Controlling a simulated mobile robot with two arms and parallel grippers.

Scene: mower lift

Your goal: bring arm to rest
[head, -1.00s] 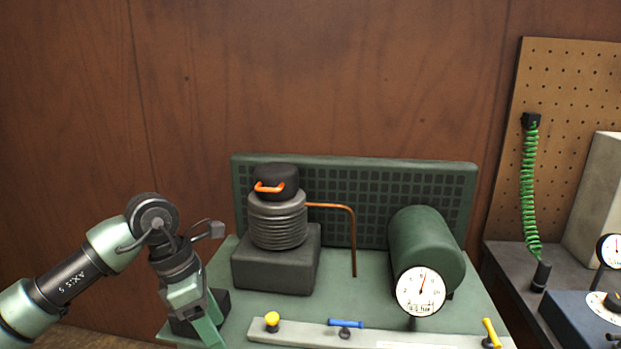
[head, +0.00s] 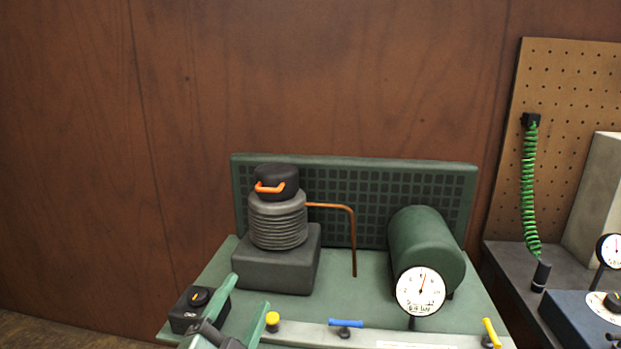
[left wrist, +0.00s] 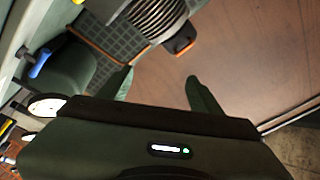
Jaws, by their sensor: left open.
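My left gripper (head: 248,293) shows at the bottom of the head view, its two green fingers apart with nothing between them. In the left wrist view the open fingers (left wrist: 158,78) point toward the ribbed pump cylinder (left wrist: 158,15) and the brown floor or wall, touching nothing that I can see. The rest of my left arm is out of the head view. My right gripper is not in view.
The grey ribbed cylinder (head: 278,225) with a black cap and orange handle stands behind the gripper. A green tank (head: 425,240) with a white gauge (head: 420,291) is to the right. A front strip carries a yellow knob (head: 272,318), a blue lever (head: 346,323) and a yellow lever (head: 491,332).

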